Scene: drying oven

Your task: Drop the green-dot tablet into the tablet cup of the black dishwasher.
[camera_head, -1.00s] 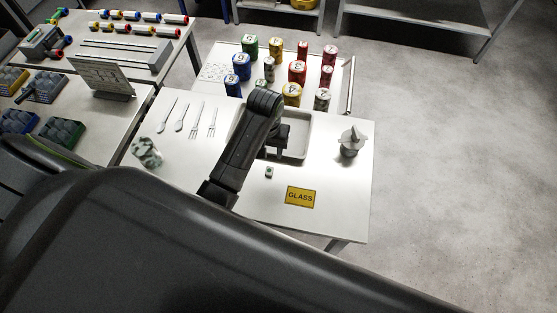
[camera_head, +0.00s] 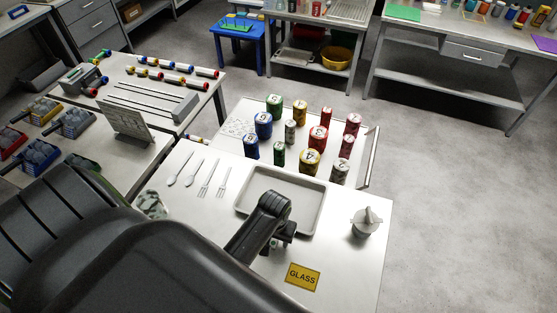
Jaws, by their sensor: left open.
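The tablet (camera_head: 274,243) is a small pale block with a green mark, on the white table between the tray and the GLASS sign. My left gripper (camera_head: 276,243) points down right over it, and its fingers partly hide it. The gripper is open; I cannot tell whether the fingers touch the tablet. My right gripper is not in view. I cannot make out the black dishwasher or its tablet cup.
A grey tray (camera_head: 312,207) lies behind the gripper, the yellow GLASS sign (camera_head: 302,277) in front. A grey knobbed object (camera_head: 366,222) stands to the right. Forks (camera_head: 212,178) and spoons lie left. Several coloured cans stand behind the tray. Floor at right is clear.

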